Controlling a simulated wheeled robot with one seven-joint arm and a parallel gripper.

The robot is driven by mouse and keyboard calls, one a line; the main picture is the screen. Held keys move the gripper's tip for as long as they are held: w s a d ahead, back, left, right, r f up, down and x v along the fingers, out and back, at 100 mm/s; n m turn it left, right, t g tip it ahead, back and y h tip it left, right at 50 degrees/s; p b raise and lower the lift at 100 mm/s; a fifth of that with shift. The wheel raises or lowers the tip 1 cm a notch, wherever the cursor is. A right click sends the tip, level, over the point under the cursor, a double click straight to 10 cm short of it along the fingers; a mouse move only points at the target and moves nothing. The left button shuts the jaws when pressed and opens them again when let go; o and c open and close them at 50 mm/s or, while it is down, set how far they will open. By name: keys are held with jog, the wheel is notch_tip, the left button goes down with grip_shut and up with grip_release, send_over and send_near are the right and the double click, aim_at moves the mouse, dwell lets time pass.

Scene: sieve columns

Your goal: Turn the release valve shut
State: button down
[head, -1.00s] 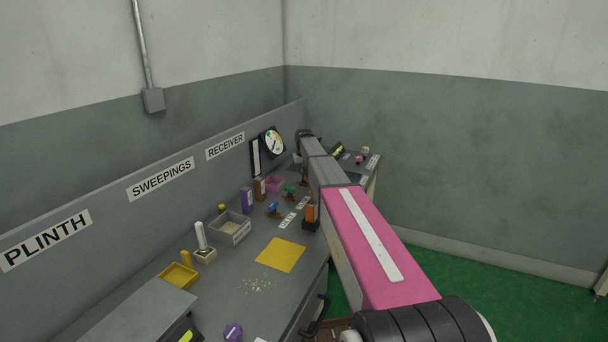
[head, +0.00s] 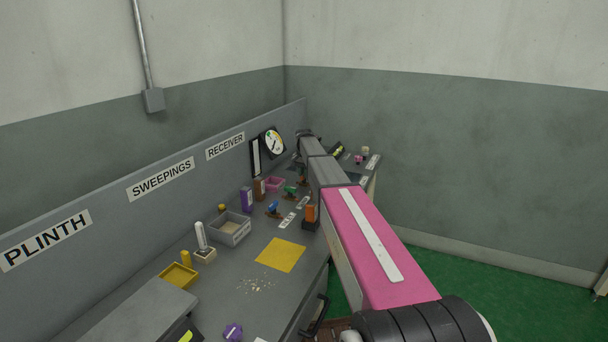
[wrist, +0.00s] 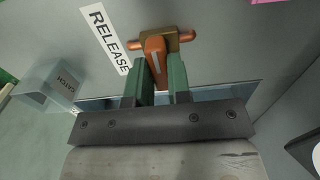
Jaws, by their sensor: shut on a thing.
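The release valve (wrist: 155,48) shows in the wrist view, with a brass body, orange stubs left and right, and an orange lever with a pale stripe. The lever points down toward my gripper (wrist: 163,84), roughly across the line of the stubs. The two green fingers are shut on the lever, one on each side. The RELEASE label (wrist: 109,38) lies left of the valve. In the head view my arm hides the valve and the gripper.
A clear bin marked CATCH (wrist: 58,88) stands left in the wrist view. In the head view a round gauge (head: 273,142) is on the back panel. Coloured valves, a grey tray (head: 231,229) and a yellow mat (head: 281,254) occupy the bench.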

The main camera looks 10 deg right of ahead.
dwell(0.4)
jog(key=c, duration=1.1)
grip_release()
jog(key=shift+o, duration=0.2)
notch_tip(320, 180, up, 11)
